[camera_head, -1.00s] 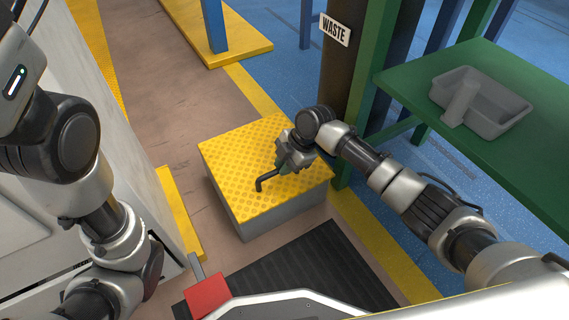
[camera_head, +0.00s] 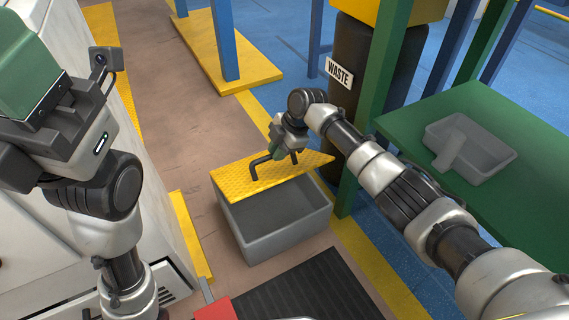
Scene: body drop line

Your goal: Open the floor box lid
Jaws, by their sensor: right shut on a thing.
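The floor box (camera_head: 275,238) is a grey open-topped bin on the floor in the middle of the head view. Its yellow textured lid (camera_head: 240,178) is tilted up, with its near edge raised, and part of the grey interior shows below it. A black bar handle (camera_head: 258,165) stands on the lid. My right gripper (camera_head: 286,156) is at this handle and shut on it; the fingertips are partly hidden. My left arm is at the left edge, and its gripper fingers are not visible.
A green table (camera_head: 510,175) with a grey tray (camera_head: 487,155) stands at the right. A dark waste bin (camera_head: 363,75) with a WASTE sign (camera_head: 339,72) and a green post stand behind the box. A white cabinet (camera_head: 165,215) is at the left. A dark mat (camera_head: 315,290) lies in front.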

